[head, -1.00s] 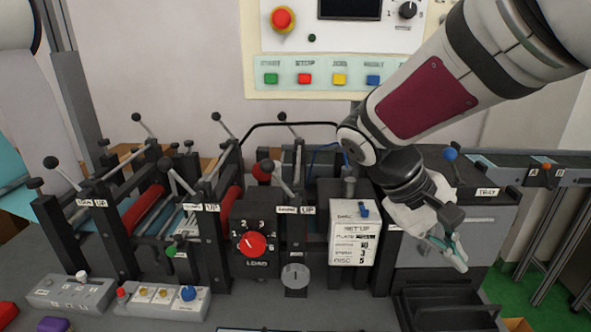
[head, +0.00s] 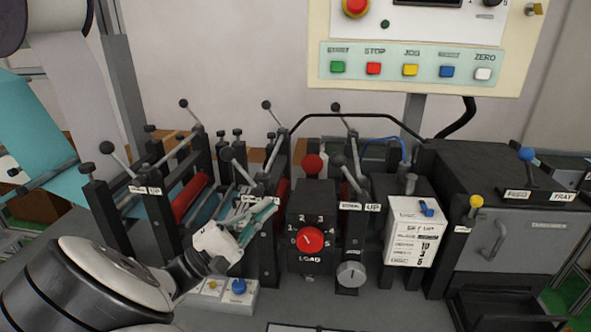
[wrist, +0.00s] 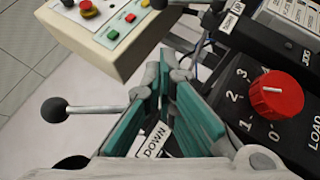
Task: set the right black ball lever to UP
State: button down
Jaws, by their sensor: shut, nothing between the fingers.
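Several black ball levers stand along the machine. The rightmost front lever (head: 339,161) leans up and left beside the load dial, near an UP label (head: 373,208). A middle front lever (head: 227,154) also leans up and left. My gripper (head: 272,206) is shut and empty, its teal fingers just below that middle lever's base and left of the dial. In the wrist view a black ball lever (wrist: 53,110) points left from beside the fingers. A DOWN label (wrist: 153,140) shows between the teal pads. Whether fingers touch the lever is unclear.
The red load dial (head: 310,240) is right of my gripper. A small box with a blue knob (head: 238,286) lies below it. A white setup box (head: 411,230) and a yellow knob lever (head: 476,202) stand further right. A button panel (head: 410,62) hangs behind.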

jog(key=s+r+p+x, duration=0.1)
jog(key=p+x, duration=0.3)
jog(key=x, duration=0.8)
jog(key=shift+s+d+r+t, duration=0.25)
jog(key=shift+s+d+t, duration=0.05)
jog(key=shift+s+d, duration=0.2)
jog(key=shift+w, duration=0.1)
